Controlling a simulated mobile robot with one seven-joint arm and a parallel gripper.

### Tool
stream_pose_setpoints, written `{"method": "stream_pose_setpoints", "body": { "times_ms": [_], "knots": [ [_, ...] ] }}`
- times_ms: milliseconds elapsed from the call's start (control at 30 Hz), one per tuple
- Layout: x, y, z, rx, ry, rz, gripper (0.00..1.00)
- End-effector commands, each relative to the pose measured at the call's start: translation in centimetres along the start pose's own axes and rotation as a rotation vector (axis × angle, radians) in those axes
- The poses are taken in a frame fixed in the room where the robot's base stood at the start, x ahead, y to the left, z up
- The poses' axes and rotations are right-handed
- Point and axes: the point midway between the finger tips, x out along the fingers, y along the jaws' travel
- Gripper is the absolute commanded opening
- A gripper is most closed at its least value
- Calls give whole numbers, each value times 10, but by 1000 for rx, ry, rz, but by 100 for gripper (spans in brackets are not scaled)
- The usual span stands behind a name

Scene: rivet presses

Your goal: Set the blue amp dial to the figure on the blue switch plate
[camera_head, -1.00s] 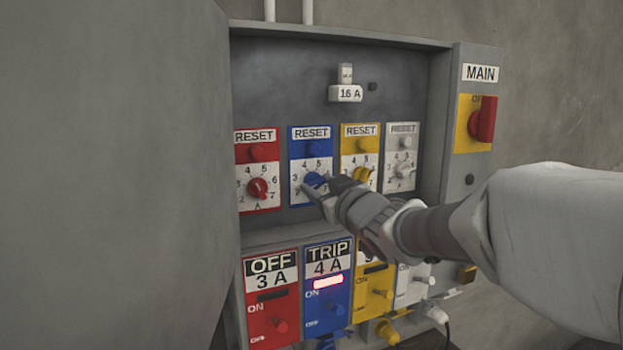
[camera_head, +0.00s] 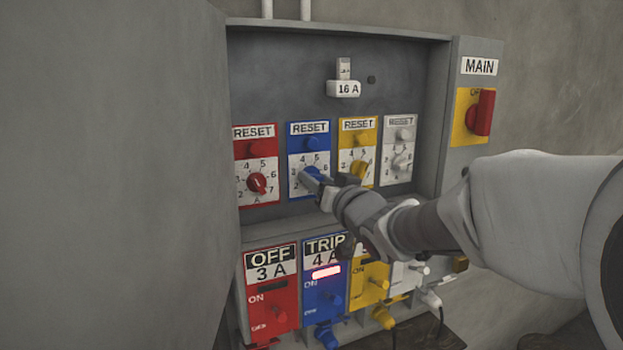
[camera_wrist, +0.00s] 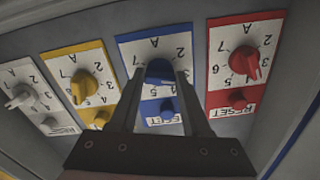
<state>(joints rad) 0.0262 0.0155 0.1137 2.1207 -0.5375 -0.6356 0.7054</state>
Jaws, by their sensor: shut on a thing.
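The blue amp dial (camera_head: 311,175) sits on a blue and white plate with figures around it, in the upper row between the red and yellow dials. My gripper (camera_head: 316,183) is at the dial, its fingers shut on it. In the wrist view, the fingers (camera_wrist: 159,80) close on both sides of the blue dial (camera_wrist: 159,71). The dial's pointer is hidden, so I cannot read its setting. The blue switch plate (camera_head: 325,288) below reads TRIP and 4 A, with a lit pinkish-red lamp under the figure.
Red (camera_head: 257,183), yellow (camera_head: 360,168) and white (camera_head: 402,161) dials flank the blue one, with RESET buttons above. A MAIN switch (camera_head: 481,112) is at the right. The open cabinet door (camera_head: 120,180) fills the left. Switch levers project below my wrist.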

Motion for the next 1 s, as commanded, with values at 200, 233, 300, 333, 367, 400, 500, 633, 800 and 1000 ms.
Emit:
{"method": "stream_pose_setpoints", "body": {
  "times_ms": [200, 233, 300, 333, 367, 400, 500, 633, 800, 1000],
  "knots": [
    [0, 0, 0, 3, 0, 0, 0],
    [0, 0, 0, 3, 0, 0, 0],
    [0, 0, 0, 3, 0, 0, 0],
    [0, 0, 0, 3, 0, 0, 0],
    [0, 0, 0, 3, 0, 0, 49],
    [0, 0, 0, 2, 0, 0, 56],
    [0, 0, 0, 2, 0, 0, 74],
    [0, 0, 0, 2, 0, 0, 78],
    [0, 0, 0, 2, 0, 0, 78],
    [-14, 1, 0, 1, 2, 2, 78]
  ]
}}
